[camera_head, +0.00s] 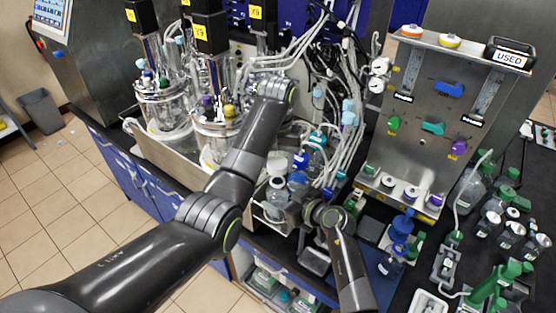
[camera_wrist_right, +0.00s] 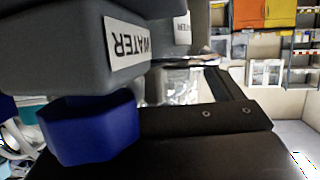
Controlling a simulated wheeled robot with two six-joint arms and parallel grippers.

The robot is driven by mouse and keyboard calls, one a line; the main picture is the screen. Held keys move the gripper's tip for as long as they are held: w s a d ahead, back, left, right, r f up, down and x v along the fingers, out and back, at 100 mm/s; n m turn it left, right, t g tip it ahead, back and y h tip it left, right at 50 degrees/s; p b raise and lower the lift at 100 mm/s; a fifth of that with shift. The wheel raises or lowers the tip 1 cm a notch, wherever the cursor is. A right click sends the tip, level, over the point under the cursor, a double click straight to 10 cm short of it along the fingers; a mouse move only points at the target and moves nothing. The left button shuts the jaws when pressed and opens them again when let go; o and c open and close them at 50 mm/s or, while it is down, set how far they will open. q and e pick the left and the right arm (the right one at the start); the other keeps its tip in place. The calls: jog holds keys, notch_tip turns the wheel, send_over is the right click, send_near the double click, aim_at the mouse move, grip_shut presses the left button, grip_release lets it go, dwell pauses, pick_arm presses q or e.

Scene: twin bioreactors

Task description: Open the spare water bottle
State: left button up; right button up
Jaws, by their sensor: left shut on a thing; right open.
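The right wrist view shows a blue hexagonal cap (camera_wrist_right: 90,130) at the lower left against a grey body (camera_wrist_right: 60,50). A white WATER label (camera_wrist_right: 127,45) on that body reads upside down. In the head view, blue caps (camera_head: 301,160) and clear bottles show around a steel holder between my arms; I cannot tell which is the spare water bottle.
Two glass reactor vessels (camera_head: 218,128) stand behind my left arm with dense tubing (camera_head: 335,125) to their right. A steel panel (camera_head: 425,120) stands at right. Several green-capped bottles and small vessels crowd the dark bench (camera_head: 462,215). Open floor (camera_head: 60,200) lies at left.

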pick_arm(q)
jog(key=shift+f+b, duration=0.85)
jog(key=shift+f, duration=0.05)
pick_arm(e)
jog(key=v, duration=1.1)
jog(key=shift+d+f, duration=0.1)
jog(key=shift+f, duration=0.05)
jog(key=shift+s+d+r, duration=0.25)
jog(key=shift+s, duration=0.05)
